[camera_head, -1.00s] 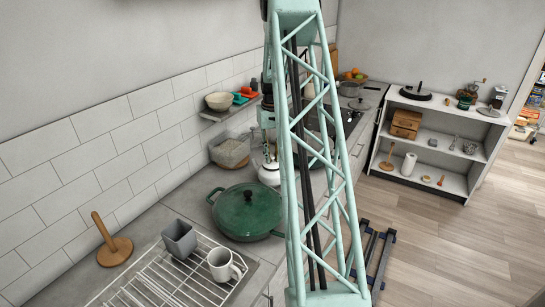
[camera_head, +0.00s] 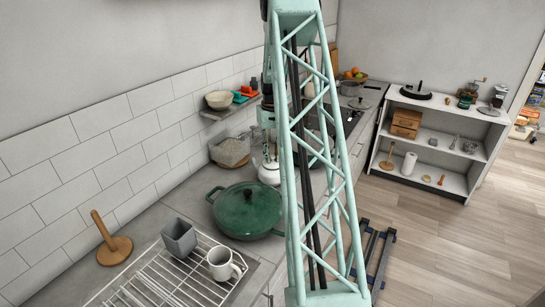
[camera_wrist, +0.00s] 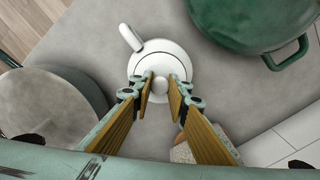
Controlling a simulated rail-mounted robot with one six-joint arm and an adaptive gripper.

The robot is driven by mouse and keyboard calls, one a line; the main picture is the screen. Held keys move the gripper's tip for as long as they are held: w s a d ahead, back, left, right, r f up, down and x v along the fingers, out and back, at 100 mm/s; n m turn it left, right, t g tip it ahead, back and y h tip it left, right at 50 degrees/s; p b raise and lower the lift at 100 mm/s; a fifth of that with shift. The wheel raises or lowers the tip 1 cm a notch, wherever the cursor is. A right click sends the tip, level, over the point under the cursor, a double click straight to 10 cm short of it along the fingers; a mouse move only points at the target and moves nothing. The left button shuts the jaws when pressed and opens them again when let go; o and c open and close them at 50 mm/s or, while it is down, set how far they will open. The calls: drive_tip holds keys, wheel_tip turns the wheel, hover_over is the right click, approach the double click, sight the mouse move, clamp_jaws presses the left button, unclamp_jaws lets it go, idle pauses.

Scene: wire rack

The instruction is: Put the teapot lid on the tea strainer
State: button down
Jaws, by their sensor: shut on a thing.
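The white teapot (camera_wrist: 168,52) stands on the grey counter, its spout or handle pointing to the upper left in the wrist view. In the head view the teapot (camera_head: 268,174) is partly hidden by my lattice column. The white teapot lid (camera_wrist: 160,84) shows its knob between my two fingertips. My gripper (camera_wrist: 160,92) is shut on the lid, directly above the teapot. I cannot tell whether the lid is touching the teapot or raised a little. I cannot make out the tea strainer for certain; a small greyish mesh-like object (camera_head: 470,147) sits on the white shelf unit.
A green lidded pot (camera_head: 248,210) stands close to the teapot. A wide round grey object (camera_wrist: 62,95) is on its other side. The wire rack (camera_head: 170,280) holds a grey cup and a white mug. A wall shelf (camera_head: 215,114) is above the counter.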

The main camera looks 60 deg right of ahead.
idle(0.4)
drive_tip(key=c, duration=2.4)
unclamp_jaws()
drive_tip(key=shift+o, duration=0.6)
drive_tip(key=shift+o, duration=0.8)
drive_tip(key=shift+r, duration=0.15)
drive_tip(key=shift+r+p, duration=1.3)
drive_tip(key=shift+r, duration=2.05)
drive_tip(key=shift+r, duration=0.1)
wheel_tip(320, 180, up, 12)
